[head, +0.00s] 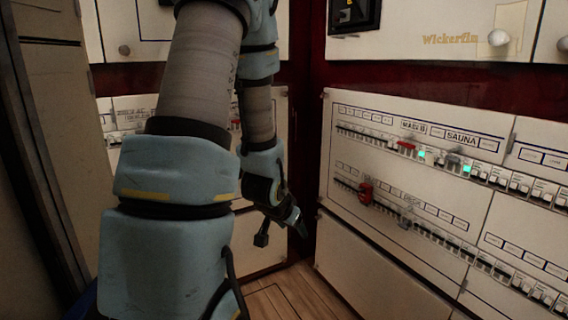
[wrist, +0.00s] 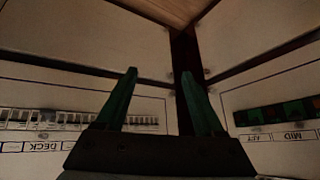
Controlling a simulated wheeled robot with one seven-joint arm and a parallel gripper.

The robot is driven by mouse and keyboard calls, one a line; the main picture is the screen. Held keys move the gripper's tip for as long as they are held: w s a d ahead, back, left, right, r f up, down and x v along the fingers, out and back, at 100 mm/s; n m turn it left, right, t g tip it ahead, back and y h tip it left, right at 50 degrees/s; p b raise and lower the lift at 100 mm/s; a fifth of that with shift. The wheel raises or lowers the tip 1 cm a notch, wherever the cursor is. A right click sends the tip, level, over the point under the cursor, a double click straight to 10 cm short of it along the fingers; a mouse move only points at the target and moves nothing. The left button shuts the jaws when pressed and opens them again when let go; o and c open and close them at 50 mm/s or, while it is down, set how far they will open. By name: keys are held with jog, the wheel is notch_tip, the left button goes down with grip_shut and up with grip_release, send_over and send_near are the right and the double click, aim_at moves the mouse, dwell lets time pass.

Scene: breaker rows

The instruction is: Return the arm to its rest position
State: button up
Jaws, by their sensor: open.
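My arm reaches down and forward through the left middle of the head view, in front of the corner between two breaker panels. My gripper (head: 298,228) hangs at its end, left of the right-hand panel and apart from it. In the wrist view my gripper (wrist: 158,88) shows two green fingers spread wide, with nothing between them. Behind them is the dark corner strip between the panels. The arm hides much of the left-hand panel.
Wooden floor (head: 290,295) is clear below my gripper.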

jog(key=s+a+r+n+g+y, duration=0.3)
jog(key=s+a+r+n+g, duration=0.3)
jog(key=s+a, duration=0.4)
notch_tip(320, 180, up, 36)
jog(key=s+d+p, duration=0.1)
jog(key=p, duration=3.4)
jog(key=shift+s+t, duration=0.35)
jog(key=shift+t, duration=0.05)
